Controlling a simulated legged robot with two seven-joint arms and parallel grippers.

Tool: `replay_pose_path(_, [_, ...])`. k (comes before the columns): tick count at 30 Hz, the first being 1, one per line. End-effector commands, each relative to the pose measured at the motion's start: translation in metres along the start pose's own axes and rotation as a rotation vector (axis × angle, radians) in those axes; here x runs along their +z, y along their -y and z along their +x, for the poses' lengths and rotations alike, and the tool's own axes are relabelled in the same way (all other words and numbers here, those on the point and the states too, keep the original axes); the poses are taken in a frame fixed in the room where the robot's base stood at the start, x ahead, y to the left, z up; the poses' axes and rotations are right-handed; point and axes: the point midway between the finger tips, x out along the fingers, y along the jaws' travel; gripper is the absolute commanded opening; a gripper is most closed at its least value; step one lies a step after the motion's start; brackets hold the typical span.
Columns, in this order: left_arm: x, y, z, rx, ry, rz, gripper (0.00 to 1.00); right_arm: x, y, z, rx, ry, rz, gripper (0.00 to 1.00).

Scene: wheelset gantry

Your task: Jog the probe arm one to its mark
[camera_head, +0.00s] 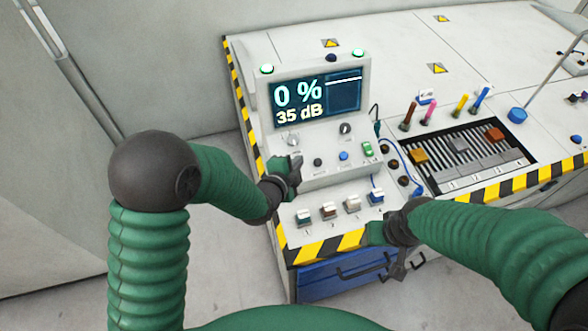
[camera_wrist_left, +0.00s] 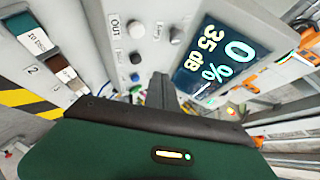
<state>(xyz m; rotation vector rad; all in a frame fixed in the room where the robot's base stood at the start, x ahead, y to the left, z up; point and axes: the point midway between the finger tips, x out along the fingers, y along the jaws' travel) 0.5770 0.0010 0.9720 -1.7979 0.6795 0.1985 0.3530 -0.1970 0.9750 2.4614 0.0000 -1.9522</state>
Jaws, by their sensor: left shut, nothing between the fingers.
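The console (camera_head: 300,95) has a screen (camera_head: 318,92) reading 0 % and 35 dB. On its front ledge is a row of numbered rocker switches; the one marked 1 (camera_head: 303,216) has a teal part, and number 2 (camera_head: 328,211) is brown. In the left wrist view the teal switch (camera_wrist_left: 27,32) and the brown one (camera_wrist_left: 65,72) are at the left. My left gripper (camera_head: 294,168) is shut and empty by the console's lower left face, behind switch 1. Its dark fingers (camera_wrist_left: 160,92) point towards the console. My right gripper (camera_head: 398,266) hangs at the bench's front edge; its finger opening is unclear.
Blue drawers (camera_head: 340,276) lie below the striped edge.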

Motion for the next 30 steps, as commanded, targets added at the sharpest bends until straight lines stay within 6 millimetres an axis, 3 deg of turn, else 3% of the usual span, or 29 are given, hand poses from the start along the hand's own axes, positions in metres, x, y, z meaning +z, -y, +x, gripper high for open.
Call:
replay_pose_path(1, [0.007, -0.008, 0.008, -0.001, 0.002, -0.001, 0.0, 0.003, 0.0, 0.011, 0.0, 0.0, 0.0, 0.55])
replay_pose_path(12, [0.031, -0.033, 0.042, -0.002, 0.001, -0.001, 0.0, 0.011, 0.0, 0.045, 0.0, 0.0, 0.0, 0.55])
replay_pose_path(30, [0.035, -0.034, 0.047, -0.001, 0.0, -0.001, 0.0, 0.011, 0.0, 0.048, 0.0, 0.0, 0.0, 0.55])
